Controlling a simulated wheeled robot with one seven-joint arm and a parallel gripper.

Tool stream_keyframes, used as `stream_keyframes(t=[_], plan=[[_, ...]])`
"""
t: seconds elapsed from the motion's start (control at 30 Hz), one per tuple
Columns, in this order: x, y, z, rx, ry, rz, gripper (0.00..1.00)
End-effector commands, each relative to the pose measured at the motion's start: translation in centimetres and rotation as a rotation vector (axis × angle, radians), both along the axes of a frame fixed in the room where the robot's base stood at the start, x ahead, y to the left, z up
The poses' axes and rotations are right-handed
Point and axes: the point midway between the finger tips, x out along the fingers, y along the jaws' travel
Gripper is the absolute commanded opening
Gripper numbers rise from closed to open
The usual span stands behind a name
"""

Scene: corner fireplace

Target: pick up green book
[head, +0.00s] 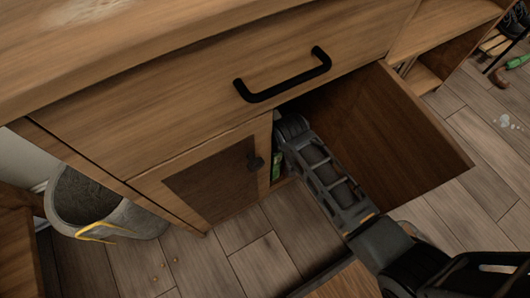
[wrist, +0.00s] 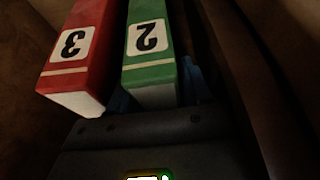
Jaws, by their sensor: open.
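The green book (wrist: 152,76), with a white label marked 2, stands in the dark cabinet in the wrist view, its near end close to my gripper. My gripper (wrist: 157,92) is open, with a blue finger partly showing on either side of the green book. I cannot tell whether the fingers touch it. In the head view a small green strip (head: 277,166) shows in the cabinet opening, probably the same book. My arm reaches into that opening, and the gripper itself is hidden there.
A red book (wrist: 80,52) marked 3 stands just left of the green one. The cabinet has a closed left door (head: 213,178), an open right door (head: 385,130) and a drawer handle (head: 283,76) above. A grey bucket (head: 85,200) stands at left. Wood floor lies in front.

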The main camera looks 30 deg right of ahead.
Motion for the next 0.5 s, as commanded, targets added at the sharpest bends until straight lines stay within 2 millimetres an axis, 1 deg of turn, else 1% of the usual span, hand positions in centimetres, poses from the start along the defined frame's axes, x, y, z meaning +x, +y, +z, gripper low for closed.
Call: stream_keyframes(t=[0.23,0.5], plan=[[0.04,0.0,-0.02,0.0,0.0,0.0,0.48],[0.03,0.0,-0.02,0.0,0.0,0.0,0.22]])
